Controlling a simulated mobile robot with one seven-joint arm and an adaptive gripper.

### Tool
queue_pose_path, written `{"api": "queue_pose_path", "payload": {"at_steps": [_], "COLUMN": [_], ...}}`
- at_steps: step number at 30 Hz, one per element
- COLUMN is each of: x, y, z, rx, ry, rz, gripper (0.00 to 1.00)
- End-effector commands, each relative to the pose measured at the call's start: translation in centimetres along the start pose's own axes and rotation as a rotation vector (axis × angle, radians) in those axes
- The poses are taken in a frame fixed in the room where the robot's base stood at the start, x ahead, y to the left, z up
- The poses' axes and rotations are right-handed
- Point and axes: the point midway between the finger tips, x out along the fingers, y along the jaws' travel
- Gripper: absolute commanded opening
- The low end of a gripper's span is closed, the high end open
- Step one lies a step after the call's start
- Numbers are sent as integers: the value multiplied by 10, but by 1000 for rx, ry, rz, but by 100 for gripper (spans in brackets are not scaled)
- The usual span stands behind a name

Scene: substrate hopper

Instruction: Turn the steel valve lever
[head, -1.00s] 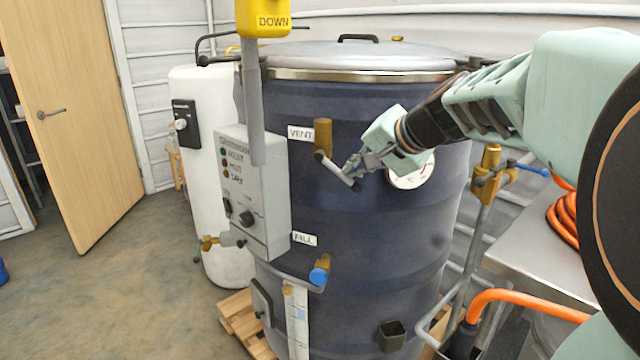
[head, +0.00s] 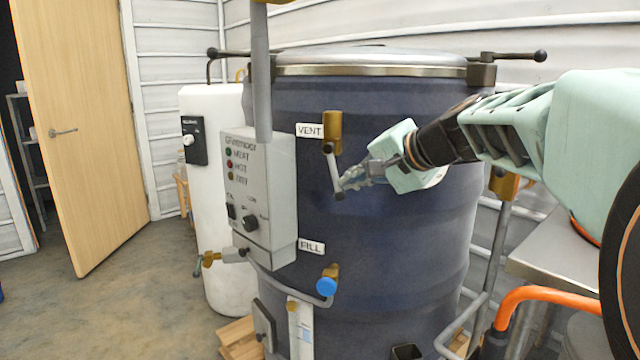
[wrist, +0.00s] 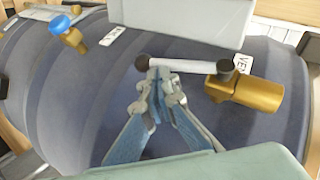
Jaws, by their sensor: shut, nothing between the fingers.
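The steel valve lever (head: 334,173) is a short grey bar with dark knobs at both ends. It hangs from the brass vent valve (head: 332,130) on the dark blue drum, pointing almost straight down and slightly right. In the wrist view the lever (wrist: 185,65) runs across the upper middle, with the brass valve (wrist: 250,92) at its right end. My gripper (head: 346,183) is shut and empty, at the right side of the lever's lower end. In the wrist view its fingertips (wrist: 158,74) meet at the lever near its free end; they appear to touch it, not enclose it.
A grey control box (head: 262,200) juts from the drum (head: 400,225) left of the lever. A blue-capped fill valve (head: 328,283) sits below. A steel table (head: 545,245) and an orange hose (head: 545,294) are at the right. Open floor lies left.

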Motion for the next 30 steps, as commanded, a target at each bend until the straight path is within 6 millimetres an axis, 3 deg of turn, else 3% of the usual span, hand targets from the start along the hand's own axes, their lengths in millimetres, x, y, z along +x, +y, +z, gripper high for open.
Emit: {"api": "queue_pose_path", "payload": {"at_steps": [10, 30], "x": [11, 13], "y": [0, 0], "z": [8, 9], "rx": [0, 1], "ry": [-2, -1], "rz": [0, 0], "gripper": [0, 0]}}
